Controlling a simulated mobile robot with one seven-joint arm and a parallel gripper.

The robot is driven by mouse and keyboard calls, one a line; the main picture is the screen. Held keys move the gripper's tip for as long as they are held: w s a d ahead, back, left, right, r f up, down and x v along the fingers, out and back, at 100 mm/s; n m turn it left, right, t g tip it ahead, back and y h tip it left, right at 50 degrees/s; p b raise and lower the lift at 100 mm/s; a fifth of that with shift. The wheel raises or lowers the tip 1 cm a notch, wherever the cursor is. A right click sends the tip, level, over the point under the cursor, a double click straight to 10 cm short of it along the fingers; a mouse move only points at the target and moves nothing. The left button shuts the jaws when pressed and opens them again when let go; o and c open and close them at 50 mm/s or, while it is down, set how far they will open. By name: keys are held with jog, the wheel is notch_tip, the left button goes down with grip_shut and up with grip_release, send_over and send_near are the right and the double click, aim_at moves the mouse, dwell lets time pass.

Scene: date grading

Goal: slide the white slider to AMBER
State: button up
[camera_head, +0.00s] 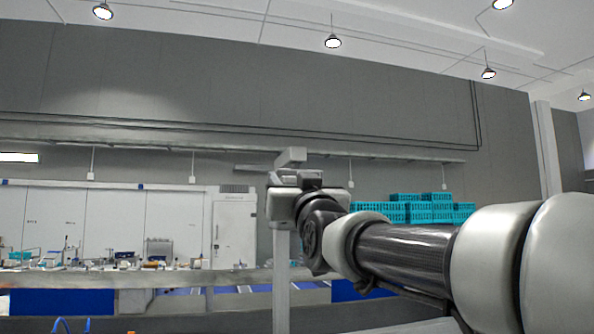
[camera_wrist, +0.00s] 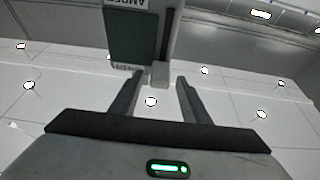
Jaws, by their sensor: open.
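In the wrist view a grey panel (camera_wrist: 148,8) with a dark green face hangs in from the top. Its upper label (camera_wrist: 125,3) reads AMBER, upside down; a lower label (camera_wrist: 126,67) is not clearly legible. A dark slot (camera_wrist: 169,35) runs along the panel's right side. The pale white slider (camera_wrist: 159,74) sits at the slot's lower end, away from AMBER. My gripper (camera_wrist: 158,82) is open, one finger on each side of the slider in the picture. I cannot tell whether either finger touches it. In the head view my wrist hides the panel's detail.
In the head view a pale post (camera_head: 281,285) stands below my wrist. Stacked teal crates (camera_head: 415,210) are behind my arm. A long bench (camera_head: 75,279) with small items runs along the left, before white doors (camera_head: 165,225). Ceiling lamps hang well above.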

jog(key=shift+x, duration=1)
grip_shut()
notch_tip(320, 180, down, 7)
jog(key=b, duration=0.8)
jog(key=shift+f, duration=0.25)
jog(key=shift+w, duration=0.1)
